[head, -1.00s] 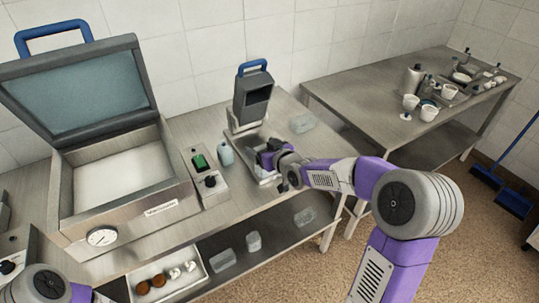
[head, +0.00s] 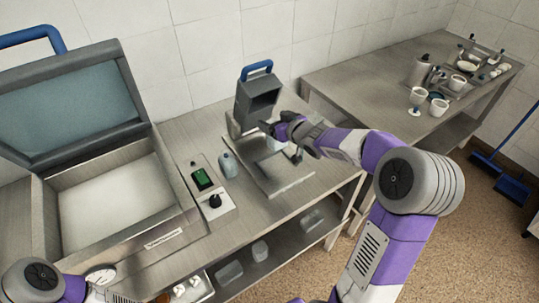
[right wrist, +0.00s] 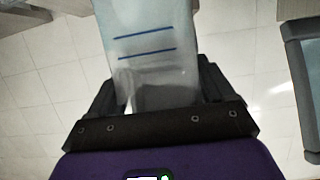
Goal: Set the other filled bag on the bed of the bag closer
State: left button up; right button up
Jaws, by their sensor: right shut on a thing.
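The bag closer (head: 255,98), a grey unit with a blue handle, stands on the steel table, and its flat bed (head: 287,182) extends in front. My right gripper (head: 276,130) is beside the closer's head, over the back part of the bed. In the right wrist view, my right gripper (right wrist: 160,92) is shut on a clear bag (right wrist: 146,45) with two blue lines. The bag is hard to make out in the head view, and I cannot tell whether it touches the bed. My left arm shows at the lower left, its fingers out of frame.
A large open vacuum machine (head: 110,205) stands on the left of the table. Clear containers (head: 230,271) are on the lower shelf. Another table with cups is at the right.

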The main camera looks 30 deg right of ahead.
notch_tip(320, 180, down, 4)
jog(key=shift+b, duration=1.15)
jog(key=shift+f, duration=0.35)
jog(key=shift+f+b, duration=1.1)
jog(key=shift+f, duration=1.45)
